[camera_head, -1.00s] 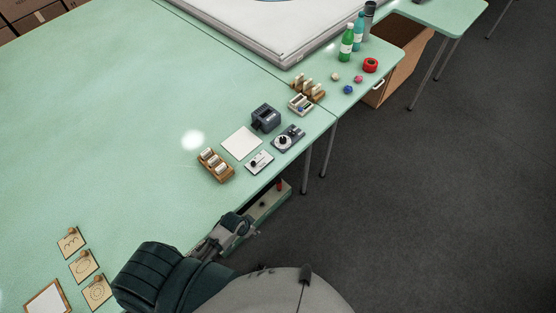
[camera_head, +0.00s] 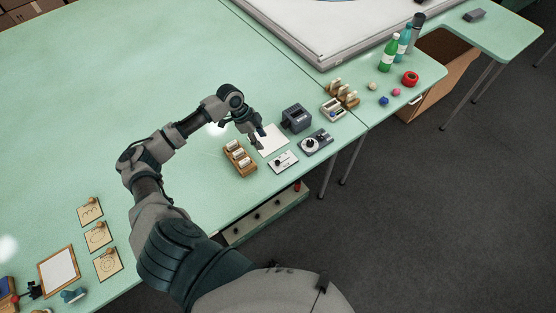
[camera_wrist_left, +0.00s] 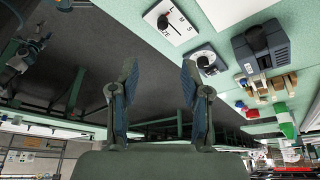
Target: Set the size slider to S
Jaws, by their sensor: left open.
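The size slider (camera_head: 283,161) is a small white panel with a dark knob, lying flat near the table's front edge. It also shows at the top of the left wrist view as a white plate (camera_wrist_left: 178,25) with letters beside the black knob; I cannot read the setting surely. My left gripper (camera_head: 259,137) hangs over the table, left of and behind the slider panel, near the white sheet. In the left wrist view its two fingers (camera_wrist_left: 158,82) are apart with nothing between them. It does not touch the slider. My right gripper is not in view.
A wooden rack of rolls (camera_head: 240,158) stands left of the slider. A dial panel (camera_head: 315,143) is at its right, and a dark grey device (camera_head: 296,118) stands behind. A white sheet (camera_head: 272,140) lies between. Bottles (camera_head: 389,54) stand farther right. The table's left is mostly clear.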

